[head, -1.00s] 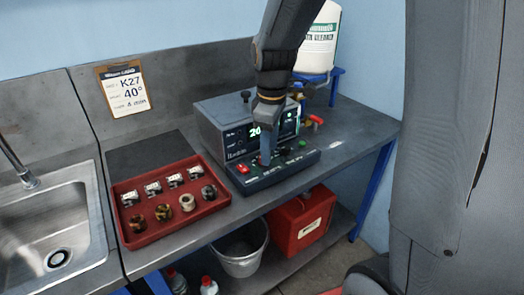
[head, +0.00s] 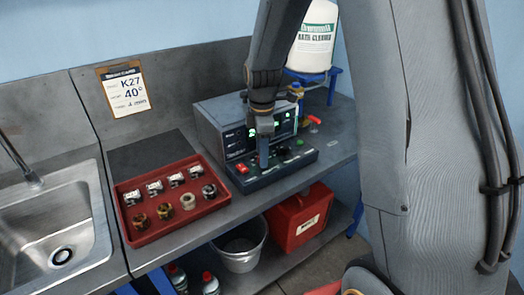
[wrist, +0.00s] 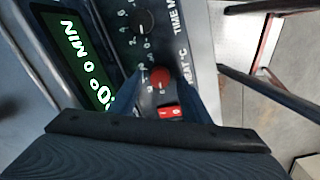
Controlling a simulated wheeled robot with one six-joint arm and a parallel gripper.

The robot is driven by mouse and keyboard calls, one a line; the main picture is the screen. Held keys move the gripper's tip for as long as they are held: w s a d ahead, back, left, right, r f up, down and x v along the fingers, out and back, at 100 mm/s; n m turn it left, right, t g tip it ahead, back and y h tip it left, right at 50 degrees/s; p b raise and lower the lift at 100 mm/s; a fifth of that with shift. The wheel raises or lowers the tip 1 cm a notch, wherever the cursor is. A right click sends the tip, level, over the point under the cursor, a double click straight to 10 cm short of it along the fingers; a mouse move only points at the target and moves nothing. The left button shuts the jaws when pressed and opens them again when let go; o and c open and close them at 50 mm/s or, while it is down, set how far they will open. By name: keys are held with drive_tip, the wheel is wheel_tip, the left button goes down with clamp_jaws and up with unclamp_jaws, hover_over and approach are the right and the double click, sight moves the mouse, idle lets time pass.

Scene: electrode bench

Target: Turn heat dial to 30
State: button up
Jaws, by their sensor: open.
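The control box (head: 222,128) stands on the bench with a sloped panel in front. In the wrist view the heat dial (wrist: 160,77) is a round knob with a red top, beside lettering that reads partly as "EAT °C". My gripper (wrist: 162,80) is open, with its blue fingers on either side of this dial; whether they touch it I cannot tell. In the head view my gripper (head: 263,160) points down at the panel and hides the dial. The green display (wrist: 82,60) shows "0 MIN" and a partly cut-off degree reading.
A black time dial (wrist: 145,20) and a red switch (wrist: 168,112) flank the heat dial. A red tray (head: 130,236) of small parts lies left. A wall card (head: 124,90) reads K27, 40°. A white jug (head: 312,40) stands behind the box on the right.

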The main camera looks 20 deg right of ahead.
drive_tip(key=shift+f, duration=0.15)
drive_tip(key=c, duration=1)
drive_tip(key=shift+c, duration=0.2)
drive_tip(key=shift+m, duration=0.3)
drive_tip(key=m, duration=0.3)
drive_tip(key=shift+p, duration=0.35)
drive_tip(key=shift+w+m, duration=0.15)
drive_tip(key=shift+m, duration=1.85)
